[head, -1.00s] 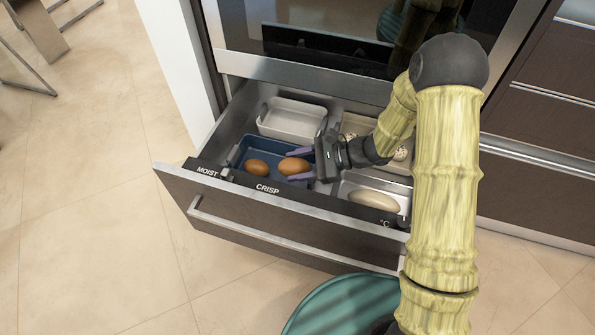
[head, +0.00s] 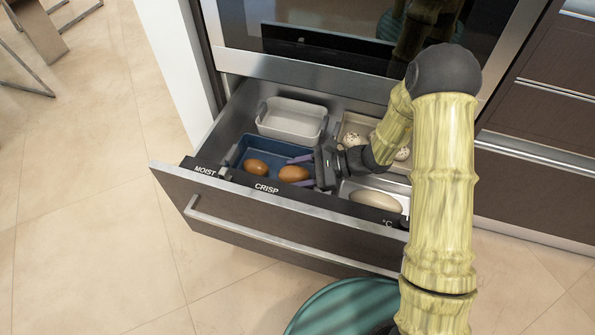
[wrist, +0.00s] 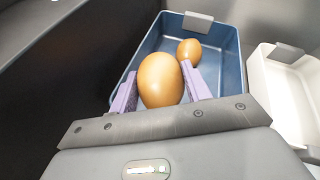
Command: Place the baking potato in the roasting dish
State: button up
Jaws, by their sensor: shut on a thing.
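A brown, smooth, egg-shaped baking potato (head: 294,174) is between the purple fingers of my gripper (head: 299,172), at the right side of the blue roasting dish (head: 240,149). In the wrist view the potato (wrist: 160,80) fills the gap between both fingers (wrist: 159,88), over the near end of the blue dish (wrist: 228,62). Its underside is hidden, so I cannot tell whether it touches the dish floor. A second, similar brown object (head: 256,168) lies in the dish to its left; it also shows farther off in the wrist view (wrist: 189,51).
The dish stands in a pulled-out oven drawer (head: 270,222). Behind it is an empty white dish (head: 292,119). A beige dish (head: 356,125) with speckled round items is at the back right. A pale oblong item (head: 376,200) lies in a front-right tray.

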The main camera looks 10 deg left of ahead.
jog(key=o, duration=1.1)
jog(key=shift+r, duration=0.45)
jog(key=p+v, duration=0.2)
jog(key=v, duration=0.1)
jog(key=p+v, duration=0.2)
jog(key=v, duration=0.2)
jog(key=p+v, duration=0.2)
jog(key=v, duration=0.2)
jog(key=shift+r, duration=0.3)
jog(key=shift+w+d, duration=0.1)
jog(key=shift+d, duration=0.35)
